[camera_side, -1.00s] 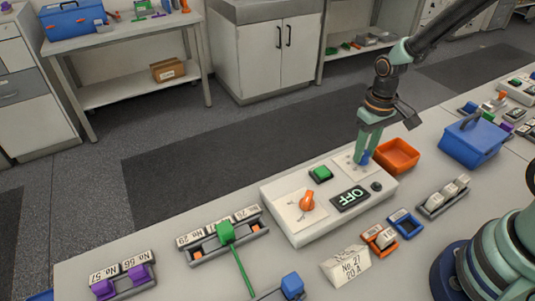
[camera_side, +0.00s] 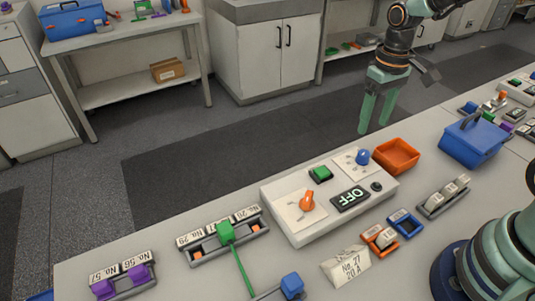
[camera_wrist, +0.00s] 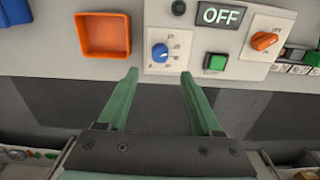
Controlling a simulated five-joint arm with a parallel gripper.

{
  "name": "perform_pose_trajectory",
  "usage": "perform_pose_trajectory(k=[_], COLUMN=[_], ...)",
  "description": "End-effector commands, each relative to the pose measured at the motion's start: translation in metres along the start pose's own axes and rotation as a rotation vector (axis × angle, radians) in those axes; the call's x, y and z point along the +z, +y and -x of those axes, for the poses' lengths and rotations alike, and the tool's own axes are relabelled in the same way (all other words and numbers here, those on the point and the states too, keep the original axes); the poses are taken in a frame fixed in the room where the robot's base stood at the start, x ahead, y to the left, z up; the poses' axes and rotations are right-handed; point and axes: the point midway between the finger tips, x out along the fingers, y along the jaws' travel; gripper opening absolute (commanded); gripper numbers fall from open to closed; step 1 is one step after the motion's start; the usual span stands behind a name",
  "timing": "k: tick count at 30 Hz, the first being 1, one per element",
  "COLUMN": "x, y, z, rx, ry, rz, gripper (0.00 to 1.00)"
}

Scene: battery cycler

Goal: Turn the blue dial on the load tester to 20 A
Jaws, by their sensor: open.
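The blue dial (camera_side: 362,157) stands on a white scale plate at the right end of the white load tester (camera_side: 290,228). In the wrist view the blue dial (camera_wrist: 160,53) sits just ahead of my fingertips, among small printed marks. Its exact setting is too small to read. The display (camera_side: 350,198) reads OFF. A folded card (camera_side: 347,266) in front of the tester reads "No 27 20 A". My gripper (camera_side: 374,128) is open and empty, raised above and behind the dial, not touching it. In the wrist view my gripper (camera_wrist: 159,74) shows both green fingers apart.
An orange tray (camera_side: 397,150) sits close to the right of the dial. The tester also has a green button (camera_side: 320,174), an orange knob (camera_side: 307,200) and a black knob (camera_side: 376,186). A blue toolbox (camera_side: 474,140) stands farther right. Small battery holders stand in front.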

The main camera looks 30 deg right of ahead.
Motion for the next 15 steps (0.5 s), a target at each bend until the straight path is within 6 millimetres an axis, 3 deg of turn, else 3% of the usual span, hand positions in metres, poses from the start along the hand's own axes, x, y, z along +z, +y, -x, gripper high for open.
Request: perform_pose_trajectory(k=[6, 15], x=[0.0, 0.0], y=[0.0, 0.0], z=[0.024, 0.028], rx=[0.0, 0.0], ry=[0.002, 0.0], rz=[0.0, 0.0], gripper=[0.67, 0.67])
